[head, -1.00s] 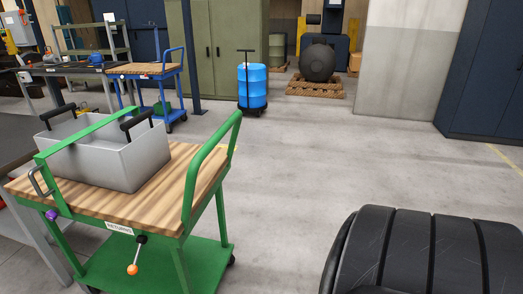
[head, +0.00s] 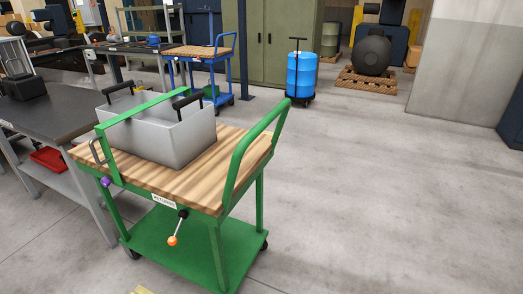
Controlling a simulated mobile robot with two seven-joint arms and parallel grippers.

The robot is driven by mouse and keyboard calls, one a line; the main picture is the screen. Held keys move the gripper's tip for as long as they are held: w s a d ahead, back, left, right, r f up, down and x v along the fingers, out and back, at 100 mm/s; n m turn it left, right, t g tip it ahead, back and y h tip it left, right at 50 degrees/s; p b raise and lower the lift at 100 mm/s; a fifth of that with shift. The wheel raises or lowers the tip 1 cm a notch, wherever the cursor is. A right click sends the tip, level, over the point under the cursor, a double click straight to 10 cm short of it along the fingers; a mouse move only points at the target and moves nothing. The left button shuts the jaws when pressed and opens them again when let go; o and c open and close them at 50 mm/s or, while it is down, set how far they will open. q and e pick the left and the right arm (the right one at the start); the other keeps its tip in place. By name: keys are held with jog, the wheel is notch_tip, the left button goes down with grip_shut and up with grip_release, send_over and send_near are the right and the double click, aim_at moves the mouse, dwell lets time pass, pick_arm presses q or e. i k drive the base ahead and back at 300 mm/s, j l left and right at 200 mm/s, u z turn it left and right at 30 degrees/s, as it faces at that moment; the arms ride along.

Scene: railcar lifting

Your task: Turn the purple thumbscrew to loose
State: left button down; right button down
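The purple thumbscrew (head: 105,182) is a small knob at the near left corner of the green cart (head: 240,205), just below the wooden top and close to the foot of a green bar. How tight it is cannot be told at this size. The green bar (head: 150,106) runs across a grey metal bin (head: 185,145) with black handles, which sits on the cart's wooden top. A grey loop handle (head: 98,152) stands at the bar's near end. Neither of my grippers is in view.
An orange-tipped lever (head: 173,240) hangs under the cart's front edge beside a label. A dark workbench (head: 48,110) with a red tray (head: 50,159) below stands close at left. A blue cart (head: 200,52) and blue barrel (head: 301,75) stand behind. The floor at right is clear.

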aim_at(105, 181)
jog(key=j+u, duration=0.15)
jog(key=u, duration=1)
jog(key=i+j, duration=0.1)
